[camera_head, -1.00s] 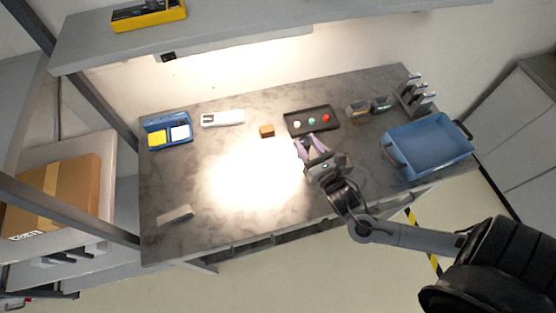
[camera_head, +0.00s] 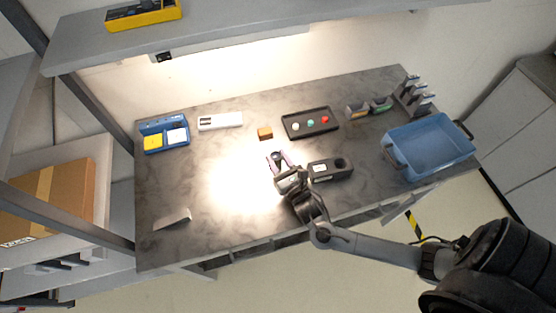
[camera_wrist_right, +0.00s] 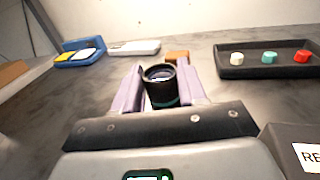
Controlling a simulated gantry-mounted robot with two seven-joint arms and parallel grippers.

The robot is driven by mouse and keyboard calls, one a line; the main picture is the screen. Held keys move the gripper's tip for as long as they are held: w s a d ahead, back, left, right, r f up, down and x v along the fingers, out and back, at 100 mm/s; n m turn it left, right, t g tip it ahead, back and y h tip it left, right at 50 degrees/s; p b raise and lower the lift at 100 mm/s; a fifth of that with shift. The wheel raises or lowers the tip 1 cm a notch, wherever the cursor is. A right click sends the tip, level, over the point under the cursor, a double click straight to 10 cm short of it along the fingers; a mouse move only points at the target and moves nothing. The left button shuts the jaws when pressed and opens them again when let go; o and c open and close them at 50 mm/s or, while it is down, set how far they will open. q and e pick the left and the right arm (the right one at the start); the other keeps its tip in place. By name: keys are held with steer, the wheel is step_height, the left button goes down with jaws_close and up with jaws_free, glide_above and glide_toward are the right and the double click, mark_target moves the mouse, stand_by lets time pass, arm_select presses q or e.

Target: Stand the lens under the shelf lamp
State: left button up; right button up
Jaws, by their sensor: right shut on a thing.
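The lens, a short black cylinder with a teal band (camera_wrist_right: 163,88), stands upright between the pale purple fingers of my right gripper (camera_wrist_right: 160,92), which is shut on it. In the head view the right gripper (camera_head: 279,160) is over the middle of the bench, and the lens (camera_head: 277,156) shows as a small dark shape in it. Whether the lens touches the bench is unclear. The shelf lamp (camera_head: 232,44) is a lit strip under the shelf. Its bright patch on the bench lies left of the gripper. My left gripper is not in view.
A dark block with a round recess (camera_head: 341,164) sits just right of the gripper. Behind are a small brown block (camera_head: 265,133), a black tray with coloured knobs (camera_head: 318,132) and a white device (camera_head: 220,120). A blue bin (camera_head: 432,174) stands right. The front left is mostly clear.

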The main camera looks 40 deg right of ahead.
steer(key=shift+f, duration=0.15)
steer(key=o, duration=1.1)
steer(key=shift+o, duration=0.2)
steer(key=shift+s+a, duration=0.15)
steer(key=shift+s, duration=0.4)
steer(key=v, duration=1)
steer(key=shift+s+p, duration=0.4)
steer(key=shift+a, duration=0.1)
